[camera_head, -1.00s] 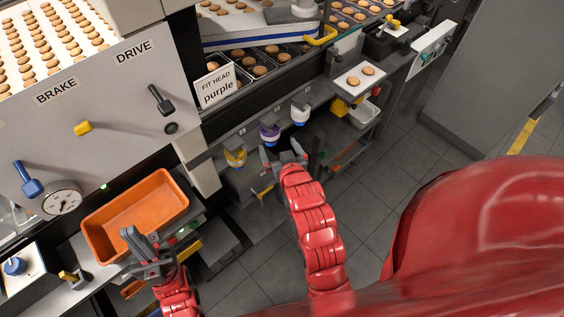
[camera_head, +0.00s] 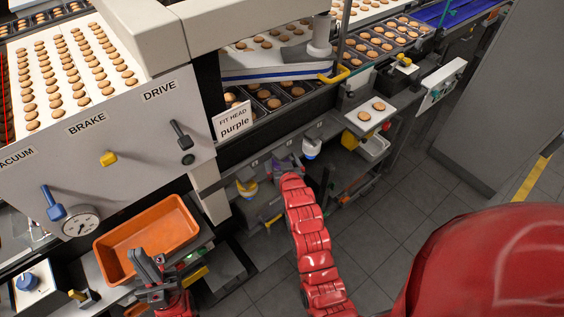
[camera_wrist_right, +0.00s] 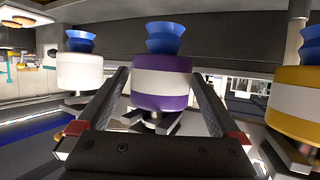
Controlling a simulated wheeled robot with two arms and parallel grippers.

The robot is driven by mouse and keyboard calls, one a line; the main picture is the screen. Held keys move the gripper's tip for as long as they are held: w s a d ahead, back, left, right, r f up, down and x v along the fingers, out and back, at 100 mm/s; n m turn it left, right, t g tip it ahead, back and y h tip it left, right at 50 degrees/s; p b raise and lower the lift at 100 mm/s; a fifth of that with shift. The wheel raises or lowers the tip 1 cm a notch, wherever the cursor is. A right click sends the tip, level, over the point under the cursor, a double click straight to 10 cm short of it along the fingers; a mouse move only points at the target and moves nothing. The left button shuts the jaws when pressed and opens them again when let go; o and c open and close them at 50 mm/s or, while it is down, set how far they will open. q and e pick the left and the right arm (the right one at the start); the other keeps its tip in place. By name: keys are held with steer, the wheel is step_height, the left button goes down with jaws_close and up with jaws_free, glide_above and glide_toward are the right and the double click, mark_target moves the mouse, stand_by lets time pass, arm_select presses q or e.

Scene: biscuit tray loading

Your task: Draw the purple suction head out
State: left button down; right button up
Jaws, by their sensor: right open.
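The purple suction head (camera_wrist_right: 160,101), with a white band and blue cup on top, stands upright in its holder in the right wrist view. My right gripper (camera_wrist_right: 160,76) is open, with one finger on either side of it; I cannot tell whether they touch it. In the head view my right gripper (camera_head: 286,166) mostly hides this head under the machine's edge. A white head (camera_wrist_right: 80,71) and a yellow-and-white head (camera_wrist_right: 294,103) stand on either side. My left gripper (camera_head: 147,262) looks open and empty, in front of the orange bin.
The sign reading "FIT HEAD purple" (camera_head: 233,121) is above the row of heads. The orange bin (camera_head: 118,271) is on the left. A small tray with biscuits (camera_head: 360,123) is right of the heads. Open floor (camera_head: 375,215) lies to the right.

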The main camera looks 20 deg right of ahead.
steer(key=c, duration=1.6)
steer(key=shift+r, duration=0.1)
